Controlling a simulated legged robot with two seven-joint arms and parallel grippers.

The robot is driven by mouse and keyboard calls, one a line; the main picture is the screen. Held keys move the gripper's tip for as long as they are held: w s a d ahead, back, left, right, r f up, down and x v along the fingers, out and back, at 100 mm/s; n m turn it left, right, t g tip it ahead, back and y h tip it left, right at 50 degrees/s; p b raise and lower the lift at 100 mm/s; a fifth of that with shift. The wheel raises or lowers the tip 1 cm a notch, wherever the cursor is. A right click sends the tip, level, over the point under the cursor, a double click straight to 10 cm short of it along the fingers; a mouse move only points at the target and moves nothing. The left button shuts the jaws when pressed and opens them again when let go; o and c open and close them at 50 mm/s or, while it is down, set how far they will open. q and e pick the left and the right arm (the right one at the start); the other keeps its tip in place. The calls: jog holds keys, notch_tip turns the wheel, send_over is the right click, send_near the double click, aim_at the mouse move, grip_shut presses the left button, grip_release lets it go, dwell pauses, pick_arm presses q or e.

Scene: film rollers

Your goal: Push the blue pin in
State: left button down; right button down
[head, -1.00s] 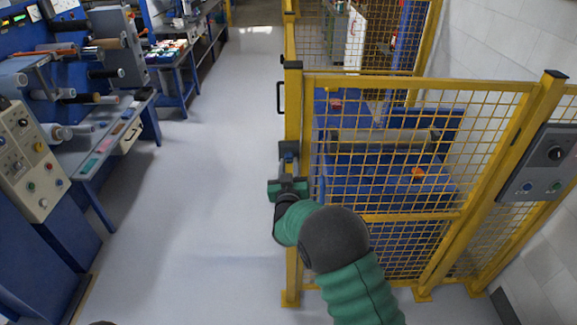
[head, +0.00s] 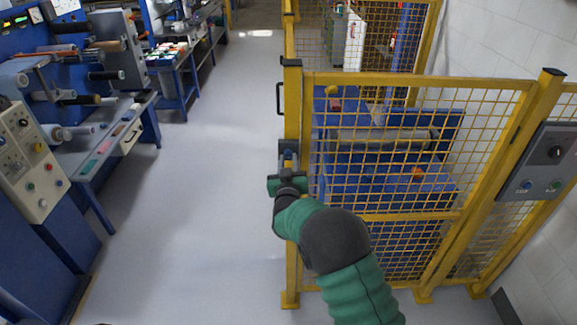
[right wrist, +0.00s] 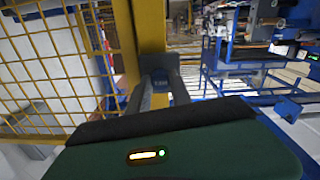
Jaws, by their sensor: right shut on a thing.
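My right gripper (head: 288,170) is at the yellow post on the left edge of the mesh gate, below the black handle. Its fingers reach up to a grey latch block (head: 288,146) on the post. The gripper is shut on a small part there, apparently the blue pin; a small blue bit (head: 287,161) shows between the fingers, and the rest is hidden. My left gripper is not in view.
The yellow mesh gate (head: 420,215) stands right of the gripper, with a blue machine (head: 350,165) behind it. A control box (head: 541,165) hangs at the right. Printing machines (head: 60,150) line the left. The grey floor (head: 190,220) between is clear.

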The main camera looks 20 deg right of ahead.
jog(key=c, duration=1.5)
grip_release()
jog(key=shift+w+r, duration=0.2)
jog(key=shift+r, duration=0.25)
jog(key=o, duration=0.3)
jog(key=shift+w+f, duration=0.15)
jog(key=shift+f, duration=0.05)
jog(key=shift+o, duration=0.3)
jog(key=shift+w+d+f, duration=0.1)
jog(key=shift+w+f, duration=0.05)
jog(key=shift+f, duration=0.05)
jog(key=shift+s, duration=0.25)
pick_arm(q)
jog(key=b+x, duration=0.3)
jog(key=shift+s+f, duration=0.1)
pick_arm(e)
jog(key=v, duration=1.6)
jog(key=shift+a, duration=0.25)
jog(key=shift+s+f, duration=0.1)
jog(key=shift+s, duration=0.05)
